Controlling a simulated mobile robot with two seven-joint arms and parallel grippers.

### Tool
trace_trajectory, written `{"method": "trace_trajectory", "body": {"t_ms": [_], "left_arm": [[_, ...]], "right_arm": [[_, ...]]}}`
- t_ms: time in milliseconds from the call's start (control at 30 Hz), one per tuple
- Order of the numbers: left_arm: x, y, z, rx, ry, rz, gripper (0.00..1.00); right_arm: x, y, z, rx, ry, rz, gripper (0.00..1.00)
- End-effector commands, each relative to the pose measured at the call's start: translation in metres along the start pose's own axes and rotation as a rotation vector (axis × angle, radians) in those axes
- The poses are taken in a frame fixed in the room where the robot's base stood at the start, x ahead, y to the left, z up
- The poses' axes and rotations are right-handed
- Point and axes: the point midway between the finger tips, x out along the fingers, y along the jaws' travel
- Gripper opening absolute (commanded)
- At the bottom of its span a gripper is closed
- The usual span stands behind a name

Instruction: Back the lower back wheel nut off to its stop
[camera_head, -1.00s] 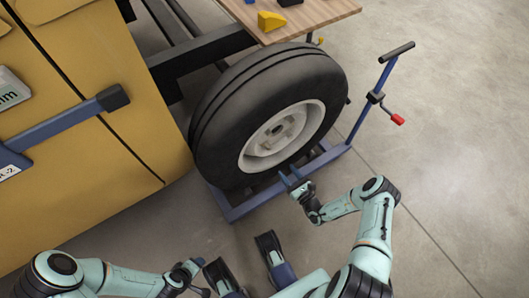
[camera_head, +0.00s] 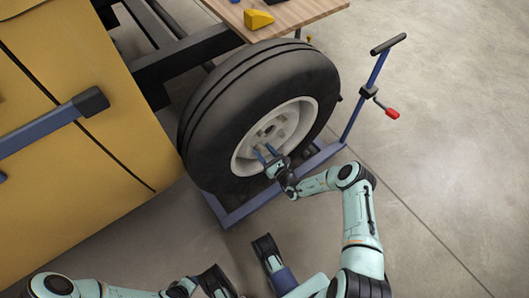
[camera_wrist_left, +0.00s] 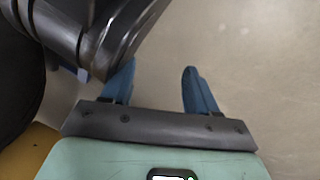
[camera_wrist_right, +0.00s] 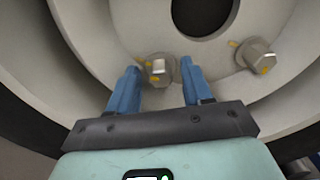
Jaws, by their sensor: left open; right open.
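The wheel (camera_head: 262,115) has a black tyre and a pale rim with a recessed hub. My right gripper (camera_head: 265,153) is at the lower part of the rim in the head view. In the right wrist view its blue fingers are open, with a hex wheel nut (camera_wrist_right: 160,68) just beyond and between the tips; contact is not visible. A second wheel nut (camera_wrist_right: 257,55) with yellow marks sits to the right. I cannot tell for certain which is the lower back nut. My left gripper (camera_wrist_left: 158,72) is open and empty above the floor.
A blue wheel stand (camera_head: 240,211) passes under the tyre, with an upright post (camera_head: 364,98) and red-handled crank (camera_head: 391,113) at right. A wooden table (camera_head: 310,10) bearing a yellow block (camera_head: 258,19) is above. Yellow bodywork (camera_head: 70,140) fills the left. Floor at right is clear.

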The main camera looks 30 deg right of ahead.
Motion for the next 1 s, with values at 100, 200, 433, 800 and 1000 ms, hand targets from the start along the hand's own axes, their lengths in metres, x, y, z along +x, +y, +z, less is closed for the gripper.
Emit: {"method": "trace_trajectory", "body": {"t_ms": [100,200,433,800,1000], "left_arm": [[0.0,0.0,0.0,0.0,0.0,0.0,0.59],[0.0,0.0,0.0,0.0,0.0,0.0,0.59],[-0.001,0.0,-0.001,0.0,0.002,0.001,0.59],[-0.014,0.013,-0.016,0.013,0.055,0.023,0.59],[-0.03,0.029,-0.034,0.028,0.115,0.051,0.59]], "right_arm": [[0.0,0.0,0.0,0.0,0.0,0.0,0.43],[0.0,0.0,0.0,0.0,0.0,0.0,0.11],[-0.001,0.0,0.0,-0.004,0.0,0.0,0.0],[-0.001,0.001,0.0,-0.14,0.002,0.001,0.0],[-0.001,0.002,0.001,-0.307,0.003,0.0,0.0]]}}
